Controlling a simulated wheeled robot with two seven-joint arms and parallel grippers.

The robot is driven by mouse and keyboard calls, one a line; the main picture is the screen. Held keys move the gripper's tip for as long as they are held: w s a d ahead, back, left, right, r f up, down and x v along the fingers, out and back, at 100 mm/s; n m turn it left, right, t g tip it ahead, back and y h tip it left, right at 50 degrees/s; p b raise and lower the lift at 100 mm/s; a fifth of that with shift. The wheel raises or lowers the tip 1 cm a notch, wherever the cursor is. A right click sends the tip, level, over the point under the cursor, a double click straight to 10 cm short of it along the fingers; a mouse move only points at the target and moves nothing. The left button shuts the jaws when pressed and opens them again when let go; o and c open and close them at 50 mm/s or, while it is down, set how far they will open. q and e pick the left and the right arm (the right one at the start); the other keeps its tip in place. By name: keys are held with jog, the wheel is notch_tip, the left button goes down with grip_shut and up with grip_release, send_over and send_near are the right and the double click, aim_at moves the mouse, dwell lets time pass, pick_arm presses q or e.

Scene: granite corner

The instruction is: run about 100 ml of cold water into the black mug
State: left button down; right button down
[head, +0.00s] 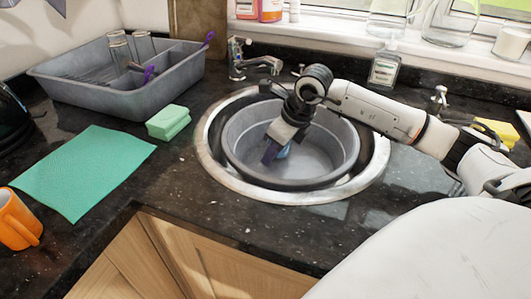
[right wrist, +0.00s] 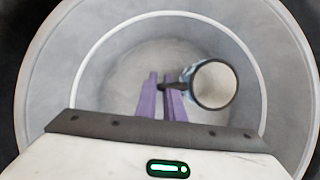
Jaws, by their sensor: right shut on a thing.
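A mug (right wrist: 212,85) with a black rim, dark handle, pale inside and light-blue patterned side is in the grey basin (head: 345,140) set in the round sink (head: 213,158). Only a small blue part of the mug (head: 283,152) shows in the head view. My right gripper (right wrist: 161,78) reaches down into the basin, its purple fingers shut on the mug's handle (right wrist: 174,86); it also shows in the head view (head: 271,152). I cannot tell whether the mug touches the bottom. A chrome tap (head: 240,66) stands at the sink's back left; no water is seen running. My left gripper is out of view.
A grey rack tray (head: 95,105) with glasses stands at the back left. Another chrome fitting (head: 439,98) stands at right. A clear bottle (head: 384,68) stands behind.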

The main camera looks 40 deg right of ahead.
jog(key=shift+w+a+f, duration=0.15)
jog(key=shift+w+a, duration=0.05)
jog(key=shift+w, duration=0.3)
jog(key=shift+w+a+f, duration=0.1)
jog(key=shift+w+a, duration=0.05)
jog(key=shift+w, duration=0.3)
jog(key=shift+d+f, duration=0.1)
jog(key=shift+f, duration=0.25)
jog(key=shift+f, duration=0.15)
jog(key=c, duration=1.9)
grip_release()
jog(key=shift+s, duration=0.1)
jog(key=shift+o, duration=0.2)
